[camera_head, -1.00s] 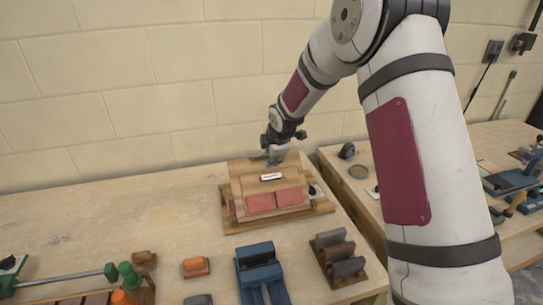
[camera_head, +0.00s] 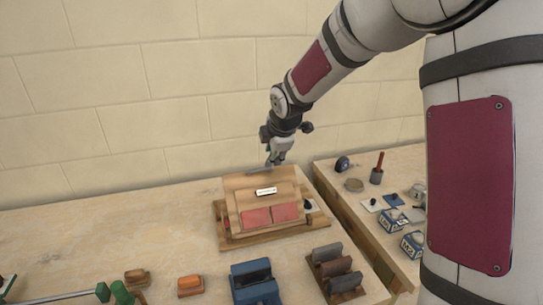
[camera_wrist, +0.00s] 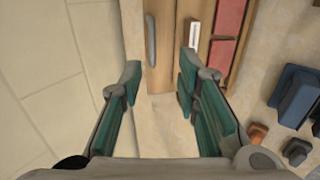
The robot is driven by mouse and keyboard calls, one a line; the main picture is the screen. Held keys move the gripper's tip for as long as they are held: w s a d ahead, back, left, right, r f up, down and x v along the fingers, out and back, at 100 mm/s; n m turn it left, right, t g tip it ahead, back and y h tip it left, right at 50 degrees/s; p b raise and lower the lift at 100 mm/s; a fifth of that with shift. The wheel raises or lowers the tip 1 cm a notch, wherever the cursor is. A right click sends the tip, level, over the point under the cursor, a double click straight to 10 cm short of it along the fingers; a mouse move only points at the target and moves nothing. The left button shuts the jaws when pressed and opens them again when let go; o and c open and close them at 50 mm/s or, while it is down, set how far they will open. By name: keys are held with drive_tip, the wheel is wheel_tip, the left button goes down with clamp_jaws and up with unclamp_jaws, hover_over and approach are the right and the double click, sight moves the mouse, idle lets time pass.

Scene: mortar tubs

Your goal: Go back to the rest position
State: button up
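My gripper (camera_head: 276,160) hangs above the back edge of a wooden stand (camera_head: 232,190) with two red panels and a small white label. In the wrist view my gripper (camera_wrist: 157,88) has its two green-padded fingers spread apart, with bare tabletop and part of the wooden stand (camera_wrist: 163,60) showing between them. Nothing is held between the fingers. A grey bar-like handle (camera_wrist: 151,42) on the stand lies beyond the fingertips.
A second table (camera_head: 345,210) on the right carries small tubs (camera_head: 392,221). A block wall is behind. The table's left is mostly clear.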

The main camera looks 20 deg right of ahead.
drive_tip(key=s+r+m+h, duration=0.1)
drive_tip(key=s+r+m, duration=0.35)
drive_tip(key=s, duration=0.45)
drive_tip(key=s+r+m, duration=0.4)
drive_tip(key=s+r, duration=0.2)
drive_tip(key=s, duration=0.3)
drive_tip(key=s+a+m+g+y, duration=0.1)
drive_tip(key=s+m, duration=0.8)
drive_tip(key=s, duration=1)
drive_tip(key=shift+r, duration=0.35)
drive_tip(key=shift+s+m, duration=0.1)
drive_tip(key=shift+m, duration=0.15)
